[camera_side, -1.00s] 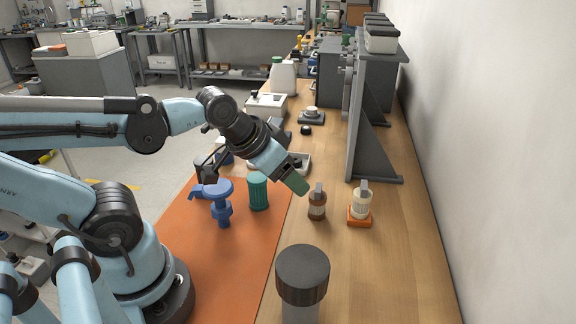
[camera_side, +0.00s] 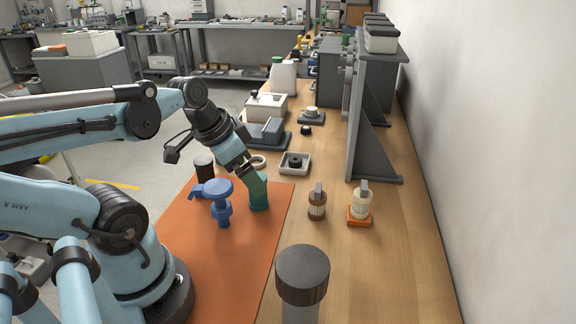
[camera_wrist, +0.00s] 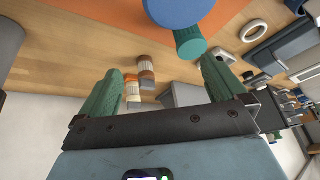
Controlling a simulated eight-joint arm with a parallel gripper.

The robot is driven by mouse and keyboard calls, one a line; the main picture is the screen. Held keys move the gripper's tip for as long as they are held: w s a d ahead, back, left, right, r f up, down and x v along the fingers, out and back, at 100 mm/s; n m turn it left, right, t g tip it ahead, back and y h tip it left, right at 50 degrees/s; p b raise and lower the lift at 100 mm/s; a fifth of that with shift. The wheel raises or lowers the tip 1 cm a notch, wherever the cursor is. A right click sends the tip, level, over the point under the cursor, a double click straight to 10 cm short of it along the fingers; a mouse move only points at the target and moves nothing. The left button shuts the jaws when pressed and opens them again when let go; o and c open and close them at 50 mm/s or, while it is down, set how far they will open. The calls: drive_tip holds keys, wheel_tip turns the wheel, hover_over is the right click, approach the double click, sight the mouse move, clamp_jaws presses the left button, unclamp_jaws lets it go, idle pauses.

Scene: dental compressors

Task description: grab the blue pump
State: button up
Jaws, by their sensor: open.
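The blue pump (camera_side: 220,200) stands upright on the orange mat (camera_side: 235,262) in the side view, with a round flat top and a spout to the left. Its blue top fills the upper middle of the wrist view (camera_wrist: 180,10). My gripper (camera_side: 259,190) has green fingers and shows just right of the pump, in front of the green ribbed cylinder (camera_side: 259,207), partly hiding it. In the wrist view my gripper (camera_wrist: 165,85) is open with nothing between its fingers. Whether it touches the green cylinder (camera_wrist: 189,43) cannot be told from the side view.
A brown-and-cream jar (camera_side: 317,204) and a cream jar on an orange base (camera_side: 360,205) stand right of the mat. A dark-capped container (camera_side: 302,275) is at the front. A dark cylinder (camera_side: 204,168) stands behind the pump. A grey bracket (camera_side: 368,130) rises at right.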

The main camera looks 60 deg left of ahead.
sight(212, 187)
drive_tip(key=shift+m+g+h, duration=0.3)
drive_tip(key=shift+m+h, duration=0.3)
drive_tip(key=shift+m, duration=0.1)
drive_tip(key=s+a, duration=0.1)
drive_tip(key=s, duration=0.1)
drive_tip(key=s+a, duration=0.1)
drive_tip(key=s, duration=0.1)
drive_tip(key=s+a, duration=0.2)
drive_tip(key=shift+s+a, duration=0.1)
drive_tip(key=shift+s, duration=0.25)
drive_tip(key=shift+s+a+r, duration=0.1)
drive_tip(key=shift+s, duration=0.4)
drive_tip(key=shift+m, duration=0.3)
drive_tip(key=shift+x, duration=3.7)
drive_tip(key=shift+c, duration=0.4)
drive_tip(key=c, duration=1.3)
